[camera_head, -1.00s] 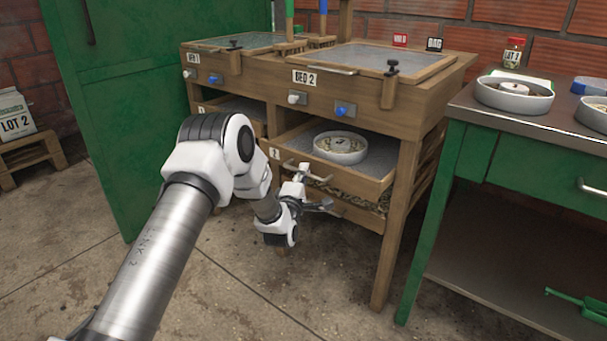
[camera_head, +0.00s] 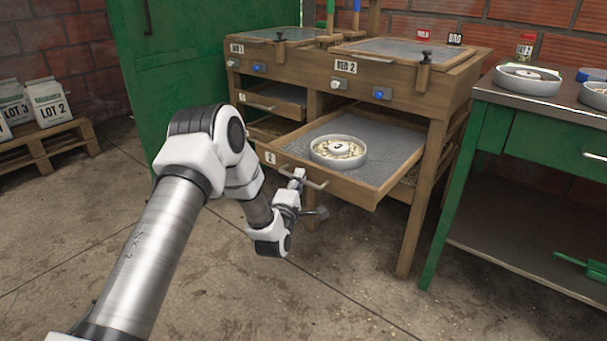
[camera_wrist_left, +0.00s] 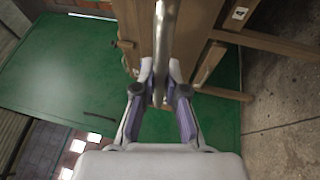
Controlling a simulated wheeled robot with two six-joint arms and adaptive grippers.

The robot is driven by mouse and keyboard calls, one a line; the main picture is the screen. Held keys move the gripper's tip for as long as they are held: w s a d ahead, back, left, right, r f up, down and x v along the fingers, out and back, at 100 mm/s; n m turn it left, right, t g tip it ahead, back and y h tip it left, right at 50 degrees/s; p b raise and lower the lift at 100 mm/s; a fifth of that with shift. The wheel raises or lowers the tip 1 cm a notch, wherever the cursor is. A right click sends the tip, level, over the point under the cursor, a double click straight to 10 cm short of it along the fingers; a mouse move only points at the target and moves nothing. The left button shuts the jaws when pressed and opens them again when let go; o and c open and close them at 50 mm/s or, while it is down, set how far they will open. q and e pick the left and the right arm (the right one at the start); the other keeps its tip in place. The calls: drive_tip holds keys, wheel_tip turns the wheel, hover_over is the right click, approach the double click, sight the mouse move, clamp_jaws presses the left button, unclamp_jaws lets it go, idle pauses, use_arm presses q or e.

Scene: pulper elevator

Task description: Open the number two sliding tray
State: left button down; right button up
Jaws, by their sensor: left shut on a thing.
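The number two sliding tray (camera_head: 375,193) is a wooden drawer with a grey mesh floor, under the BED 2 panel (camera_head: 345,67). It is pulled well out of the wooden frame. A round grey dish (camera_head: 338,151) with pale contents sits on it. My left gripper (camera_head: 301,180) is at the metal handle on the tray's front. In the left wrist view its fingers (camera_wrist_left: 159,95) are shut on the handle bar (camera_wrist_left: 165,40). My right gripper is not in view.
A green cabinet (camera_head: 190,60) stands behind my left arm. A green table (camera_head: 480,140) with dishes on top is at the right. A pallet with lot bags (camera_head: 48,103) is far left. The concrete floor in front of the tray is clear.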

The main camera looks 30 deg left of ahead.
use_arm(q)
drive_tip(key=shift+s, duration=0.55)
drive_tip(key=c, duration=1.2)
unclamp_jaws()
drive_tip(key=v, duration=1.2)
drive_tip(key=shift+f, duration=0.1)
